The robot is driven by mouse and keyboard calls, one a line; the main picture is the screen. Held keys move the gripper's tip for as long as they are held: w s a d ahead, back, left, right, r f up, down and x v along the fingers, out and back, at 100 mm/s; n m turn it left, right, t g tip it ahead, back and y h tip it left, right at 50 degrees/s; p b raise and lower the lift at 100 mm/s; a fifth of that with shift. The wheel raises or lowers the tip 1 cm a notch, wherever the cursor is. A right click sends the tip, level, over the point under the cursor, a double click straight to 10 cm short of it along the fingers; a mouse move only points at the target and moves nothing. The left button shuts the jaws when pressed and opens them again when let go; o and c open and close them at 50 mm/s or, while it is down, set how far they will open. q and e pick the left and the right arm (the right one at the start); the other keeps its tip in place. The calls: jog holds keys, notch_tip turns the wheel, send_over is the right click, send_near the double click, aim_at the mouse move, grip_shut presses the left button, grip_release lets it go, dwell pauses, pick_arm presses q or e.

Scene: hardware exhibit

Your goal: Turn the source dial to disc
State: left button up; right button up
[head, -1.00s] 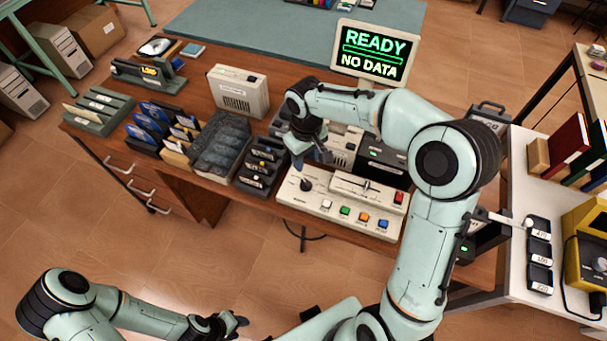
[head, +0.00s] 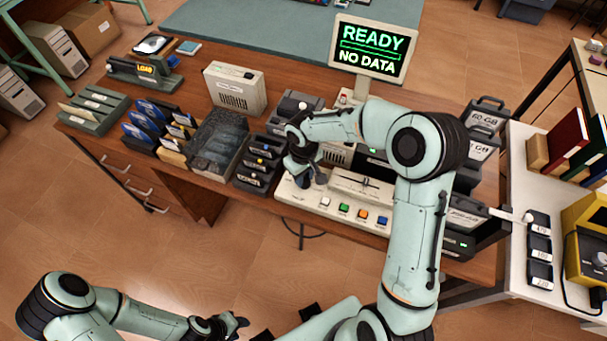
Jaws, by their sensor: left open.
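The cream control panel (head: 297,199) lies on the wooden bench, with a slider (head: 367,181) and a row of white, green, orange and blue buttons along its front. My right gripper (head: 306,178) points down over the panel's left part, at the black source dial. The gripper hides most or all of the dial, so its pointer and setting cannot be read. I cannot tell whether the fingers touch it or how far apart they are. My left gripper (head: 239,323) is open and empty, low in the view, away from the bench.
The monitor (head: 370,51) reads "READY" and "NO DATA". Black slotted units (head: 259,162) stand close left of the panel. A cream speaker box (head: 236,88) stands behind them. Dark drives labelled in GB (head: 484,120) stand at the right. Open floor lies in front of the bench.

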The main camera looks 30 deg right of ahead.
grip_shut()
jog(key=shift+n, duration=0.3)
jog(key=n, duration=0.3)
jog(key=shift+a+r, duration=0.1)
pick_arm(q)
jog(key=shift+w+r+p, duration=0.4)
jog(key=shift+w+r, duration=0.05)
jog(key=shift+r, duration=0.05)
pick_arm(e)
jog(key=shift+n, duration=2.1)
jog(key=shift+o, duration=2.1)
grip_release()
